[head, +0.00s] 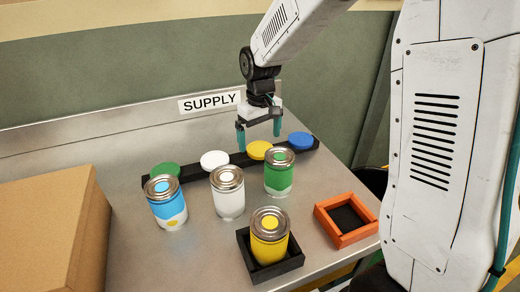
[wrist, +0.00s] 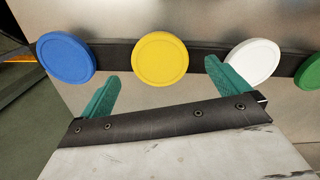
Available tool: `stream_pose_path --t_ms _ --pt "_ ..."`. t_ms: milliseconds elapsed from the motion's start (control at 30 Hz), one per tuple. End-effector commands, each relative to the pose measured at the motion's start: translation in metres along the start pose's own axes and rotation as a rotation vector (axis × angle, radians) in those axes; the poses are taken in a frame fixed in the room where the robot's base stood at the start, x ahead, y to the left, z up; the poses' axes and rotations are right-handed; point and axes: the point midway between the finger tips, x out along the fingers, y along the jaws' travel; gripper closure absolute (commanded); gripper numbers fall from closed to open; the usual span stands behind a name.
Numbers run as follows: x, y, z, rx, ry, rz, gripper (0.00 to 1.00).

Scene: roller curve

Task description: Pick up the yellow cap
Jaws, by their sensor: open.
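The yellow cap (head: 259,150) is a flat round disc on the black rack (head: 196,173), between the white cap (head: 214,160) and the blue cap (head: 300,141). My gripper (head: 259,140) is open and empty, with its teal fingers pointing down above the rack near the yellow cap. In the wrist view the yellow cap (wrist: 160,59) lies ahead of the gap between the two fingers (wrist: 161,83), a little left of its middle. The fingers appear apart from the cap. The white cap (wrist: 254,61) is partly hidden behind one finger.
A green cap (head: 165,171) sits at the rack's left end. Blue (head: 166,203), white (head: 228,193) and green (head: 280,173) cans stand in front. A yellow can (head: 269,239) stands in a black tray (head: 293,264). An orange-rimmed tray (head: 349,238) is right; a cardboard box (head: 50,232) is left.

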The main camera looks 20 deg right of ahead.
Motion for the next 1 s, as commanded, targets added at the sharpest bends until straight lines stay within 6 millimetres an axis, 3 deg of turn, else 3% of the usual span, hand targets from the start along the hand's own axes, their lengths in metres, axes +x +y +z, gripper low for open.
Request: stream_pose_path --t_ms 200,433,600,1000 --pt "0.025 0.000 0.001 0.000 -0.001 0.000 0.00" --pt "0.026 0.000 0.001 0.001 0.000 0.000 0.00" --pt "0.025 0.000 0.001 0.001 0.000 0.000 0.42" --pt "0.021 0.000 0.001 0.001 0.002 0.000 0.42"
